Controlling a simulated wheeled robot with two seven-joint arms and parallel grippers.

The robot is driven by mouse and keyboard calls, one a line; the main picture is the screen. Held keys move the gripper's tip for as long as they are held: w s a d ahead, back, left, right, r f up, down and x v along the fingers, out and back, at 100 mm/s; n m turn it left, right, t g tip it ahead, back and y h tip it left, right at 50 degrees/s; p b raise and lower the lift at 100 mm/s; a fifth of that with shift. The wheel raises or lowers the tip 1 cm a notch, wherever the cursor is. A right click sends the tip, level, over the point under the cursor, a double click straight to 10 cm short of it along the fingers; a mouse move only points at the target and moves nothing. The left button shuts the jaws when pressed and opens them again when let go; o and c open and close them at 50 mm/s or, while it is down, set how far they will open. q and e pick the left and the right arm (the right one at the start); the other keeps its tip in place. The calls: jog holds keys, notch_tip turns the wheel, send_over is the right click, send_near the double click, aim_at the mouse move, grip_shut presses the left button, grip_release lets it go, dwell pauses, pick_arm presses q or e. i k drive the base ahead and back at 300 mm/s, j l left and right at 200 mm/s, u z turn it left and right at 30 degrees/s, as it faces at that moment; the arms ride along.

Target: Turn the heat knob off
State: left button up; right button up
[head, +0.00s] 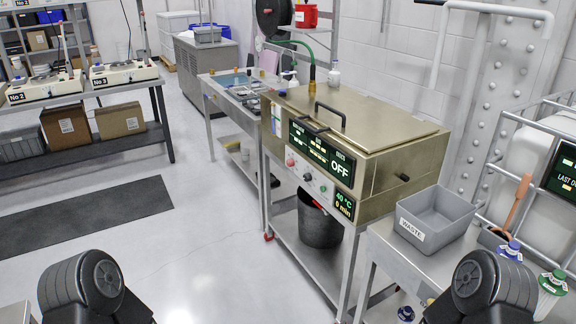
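A brass-coloured heated bath (400,140) with a lid and black handle stands on a metal stand right of centre. Its front display (322,154) reads "OFF" at the right end. A smaller display (344,204) below reads 40 °C and what looks like 0 min. A row of small round controls (307,177) sits under the large display, with a red one at its left end. Their labels are too small to read, so I cannot tell which is the heat knob or how it is set. Only dark upper parts of my arms show at the bottom corners; neither gripper is in view.
A grey WASTE bin (437,217) stands on a bench right of the bath. A dark bucket (320,222) sits beneath the bath. A narrow table (229,103) is behind it. Open floor (215,220) lies in front and left, with a dark mat (90,216).

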aim_at(290, 163)
jog(key=z, duration=0.45)
jog(key=i+j+z, duration=0.4)
jog(key=j, duration=0.2)
jog(key=i+j+z, duration=0.15)
jog(key=j, duration=0.2)
jog(key=i+j+z, duration=0.2)
jog(key=j, duration=0.2)
jog(key=i+j, duration=0.15)
jog(key=j, duration=0.25)
jog(key=i+j, duration=0.15)
jog(key=j, duration=0.25)
jog(key=i+j, duration=0.1)
jog(key=j, duration=0.3)
jog(key=i+j+z, duration=0.1)
jog(key=j, duration=0.3)
jog(key=i, duration=0.05)
